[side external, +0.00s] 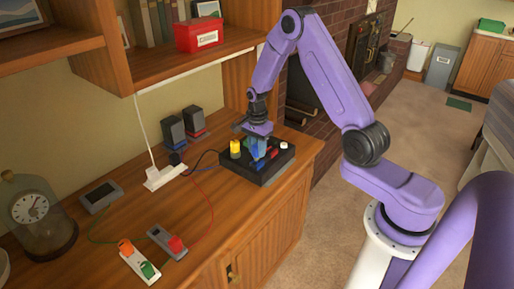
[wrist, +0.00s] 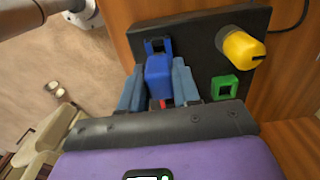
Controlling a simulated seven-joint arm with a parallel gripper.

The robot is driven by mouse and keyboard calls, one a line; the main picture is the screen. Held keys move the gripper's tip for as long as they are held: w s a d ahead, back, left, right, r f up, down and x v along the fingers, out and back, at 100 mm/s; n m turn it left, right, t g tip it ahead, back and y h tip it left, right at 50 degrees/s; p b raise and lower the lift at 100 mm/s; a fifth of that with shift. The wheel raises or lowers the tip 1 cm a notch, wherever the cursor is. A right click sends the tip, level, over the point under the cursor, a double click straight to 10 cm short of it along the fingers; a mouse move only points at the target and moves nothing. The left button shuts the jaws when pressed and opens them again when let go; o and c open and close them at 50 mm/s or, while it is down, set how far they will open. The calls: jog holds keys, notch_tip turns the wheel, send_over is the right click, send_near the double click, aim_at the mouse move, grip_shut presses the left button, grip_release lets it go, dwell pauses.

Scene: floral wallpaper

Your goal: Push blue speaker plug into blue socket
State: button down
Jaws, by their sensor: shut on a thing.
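A black box (side external: 279,167) with coloured sockets sits on the wooden desktop; it also shows in the wrist view (wrist: 197,80). My gripper (side external: 257,152) is over it, pointing down. In the wrist view, my gripper's blue-grey fingers (wrist: 158,82) are shut on the blue plug (wrist: 159,72), one on each side. The blue socket (wrist: 158,45) shows just beyond the plug's far end. The plug is in line with it, but I cannot tell whether it has entered. In the side view, the fingers largely hide the plug and socket.
On the box, a yellow plug (wrist: 243,48) stands beside a green socket (wrist: 224,87). A red part (wrist: 165,104) shows between the fingers. Two speakers (side external: 185,127), a white power strip (side external: 163,176) and loose wires lie left of the box. A shelf (side external: 180,65) hangs above.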

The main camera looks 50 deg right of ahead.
jog(key=shift+f, duration=1.3)
jog(key=c, duration=0.7)
grip_release()
jog(key=shift+c, duration=0.2)
notch_tip(320, 180, up, 17)
jog(key=shift+r, duration=0.2)
